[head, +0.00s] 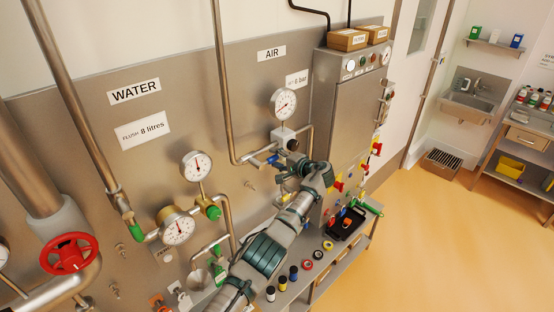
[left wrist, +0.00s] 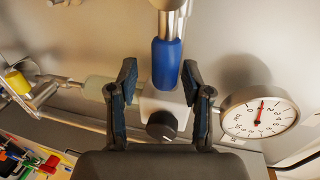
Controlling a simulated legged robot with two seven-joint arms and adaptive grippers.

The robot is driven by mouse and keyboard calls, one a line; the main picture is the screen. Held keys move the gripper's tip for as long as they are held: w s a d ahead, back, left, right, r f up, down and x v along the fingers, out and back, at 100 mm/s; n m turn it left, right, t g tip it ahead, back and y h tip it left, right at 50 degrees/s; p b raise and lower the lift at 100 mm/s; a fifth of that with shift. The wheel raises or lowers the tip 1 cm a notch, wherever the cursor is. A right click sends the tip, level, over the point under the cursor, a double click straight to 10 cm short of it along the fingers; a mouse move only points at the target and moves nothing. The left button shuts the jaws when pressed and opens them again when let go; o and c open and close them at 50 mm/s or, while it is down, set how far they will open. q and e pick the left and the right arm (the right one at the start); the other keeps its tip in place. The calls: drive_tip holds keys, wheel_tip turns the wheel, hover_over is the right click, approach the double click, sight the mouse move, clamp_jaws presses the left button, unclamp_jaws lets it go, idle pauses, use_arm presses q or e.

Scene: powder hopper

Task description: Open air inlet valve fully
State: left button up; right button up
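The air inlet valve has a blue handle (head: 262,162) on the pipe below the AIR label (head: 271,54). In the left wrist view the blue handle (left wrist: 166,64) lies along the metal pipe, just beyond and between my fingertips. My left gripper (head: 284,162) is open, and its two fingers also show in the left wrist view (left wrist: 159,80). They stand apart on either side of a pale regulator block with a black knob (left wrist: 161,125). Nothing is visibly gripped; whether a finger touches the block or handle I cannot tell. My right gripper is out of view.
The air gauge (left wrist: 259,115) sits close to the right finger, and above the regulator in the head view (head: 283,104). A steel cabinet (head: 351,125) stands right of my gripper. Water pipes, gauges and a red handwheel (head: 69,253) are at left. Small items lie on the shelf below.

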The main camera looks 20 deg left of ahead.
use_arm(q)
drive_tip(key=shift+s+d+r, duration=0.1)
drive_tip(key=shift+s+d, duration=0.05)
drive_tip(key=shift+d, duration=0.05)
drive_tip(key=v, duration=1.1)
drive_tip(key=shift+d, duration=0.45)
use_arm(e)
drive_tip(key=shift+s+d, duration=0.1)
drive_tip(key=shift+d, duration=0.1)
use_arm(q)
drive_tip(key=shift+a, duration=0.2)
use_arm(e)
drive_tip(key=shift+a, duration=0.1)
